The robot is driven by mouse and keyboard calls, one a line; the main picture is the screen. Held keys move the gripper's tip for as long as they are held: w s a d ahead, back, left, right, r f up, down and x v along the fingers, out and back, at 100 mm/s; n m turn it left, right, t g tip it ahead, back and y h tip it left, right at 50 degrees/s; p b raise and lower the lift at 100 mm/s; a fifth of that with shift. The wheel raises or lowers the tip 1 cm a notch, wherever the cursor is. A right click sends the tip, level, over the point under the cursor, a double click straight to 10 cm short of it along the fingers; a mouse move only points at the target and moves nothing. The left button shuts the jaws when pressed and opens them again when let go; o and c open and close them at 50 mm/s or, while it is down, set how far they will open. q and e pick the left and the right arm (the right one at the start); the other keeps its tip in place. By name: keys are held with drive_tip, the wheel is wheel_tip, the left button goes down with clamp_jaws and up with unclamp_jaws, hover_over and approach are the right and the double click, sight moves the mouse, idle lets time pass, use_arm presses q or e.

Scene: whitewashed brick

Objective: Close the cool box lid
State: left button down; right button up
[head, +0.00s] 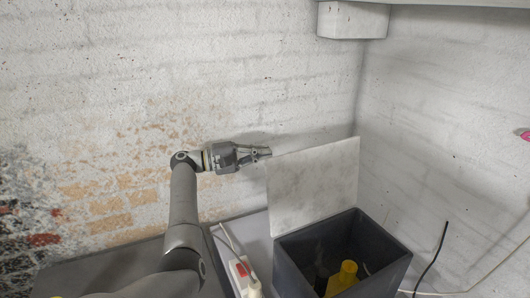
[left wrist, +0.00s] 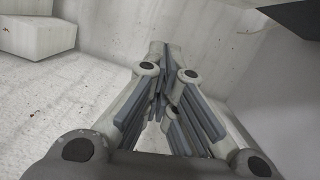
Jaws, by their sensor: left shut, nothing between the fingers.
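The cool box (head: 290,262) is a dark grey open box at the lower right of the head view. Its pale, marbled lid (head: 315,188) stands upright along the back edge, so the box is open. My left gripper (head: 268,152) is shut and empty, just left of the lid's top left corner; I cannot tell whether it touches the lid. In the left wrist view the shut left fingers (left wrist: 158,100) point away from the camera, toward a pale surface. My right gripper is not in view.
A yellow object (head: 348,272) and dark items are inside the box. A power strip (head: 240,272) with a cable lies left of it. A black cable (head: 436,258) runs to its right. White brick walls meet behind the lid; a white block (head: 350,20) hangs above.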

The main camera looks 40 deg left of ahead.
use_arm(q)
drive_tip(key=w+d+p, duration=0.3)
drive_tip(key=d+p, duration=0.2)
drive_tip(key=d, duration=0.3)
drive_tip(key=shift+w+d+r+p, duration=0.2)
drive_tip(key=shift+w+r+p, duration=0.05)
drive_tip(key=shift+r+p, duration=0.2)
